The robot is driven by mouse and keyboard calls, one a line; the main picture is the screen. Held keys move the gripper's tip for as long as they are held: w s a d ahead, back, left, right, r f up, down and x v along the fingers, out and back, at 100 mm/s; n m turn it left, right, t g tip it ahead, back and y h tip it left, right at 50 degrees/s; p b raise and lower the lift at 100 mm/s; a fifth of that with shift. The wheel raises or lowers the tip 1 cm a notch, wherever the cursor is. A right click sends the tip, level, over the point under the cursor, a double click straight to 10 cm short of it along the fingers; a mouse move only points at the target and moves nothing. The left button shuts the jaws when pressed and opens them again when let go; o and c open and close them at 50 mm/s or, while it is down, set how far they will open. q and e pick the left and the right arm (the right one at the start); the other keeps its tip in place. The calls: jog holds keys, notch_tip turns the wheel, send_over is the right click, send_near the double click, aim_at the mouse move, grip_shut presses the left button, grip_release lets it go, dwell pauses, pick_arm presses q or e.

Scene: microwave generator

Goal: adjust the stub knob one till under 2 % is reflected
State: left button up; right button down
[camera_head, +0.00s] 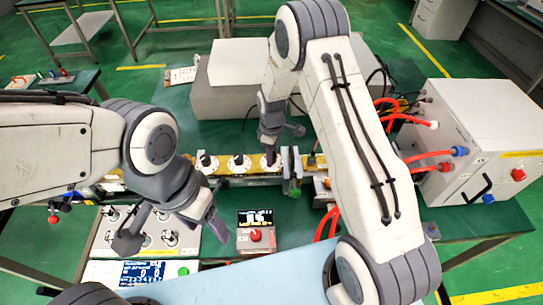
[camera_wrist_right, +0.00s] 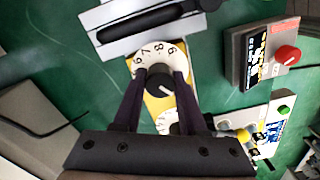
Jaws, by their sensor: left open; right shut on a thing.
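A brass bar (camera_head: 225,169) carries several black stub knobs on white numbered dials. My right gripper (camera_head: 268,150) comes down on the right-hand visible knob. In the right wrist view its fingers (camera_wrist_right: 160,78) are shut on this black knob (camera_wrist_right: 161,84), one on each side; its white dial (camera_wrist_right: 158,55) shows figures around 6 to 9. Which knob is number one cannot be told. A second dial (camera_wrist_right: 167,122) lies between the fingers, nearer the wrist. My left gripper (camera_head: 175,237) is open and empty above a switch panel (camera_head: 160,246). A blue display (camera_head: 140,272) is too small to read.
A small black-screened box (camera_head: 255,217) with a red button stands in front of the bar. A large white cabinet (camera_head: 480,140) with red cables stands at right. A grey box (camera_head: 225,85) is behind the bar. A grey flange (camera_wrist_right: 150,25) sits close beyond the held knob.

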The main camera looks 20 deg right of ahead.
jog(key=m+b, duration=0.2)
jog(key=m, duration=0.4)
jog(key=m+b, duration=0.1)
jog(key=m, duration=0.4)
jog(key=shift+m, duration=0.3)
jog(key=shift+r, duration=0.1)
dwell(0.4)
jog(key=shift+c, duration=2.3)
grip_release()
notch_tip(320, 180, up, 10)
jog(key=b, duration=0.2)
jog(key=shift+r, duration=0.2)
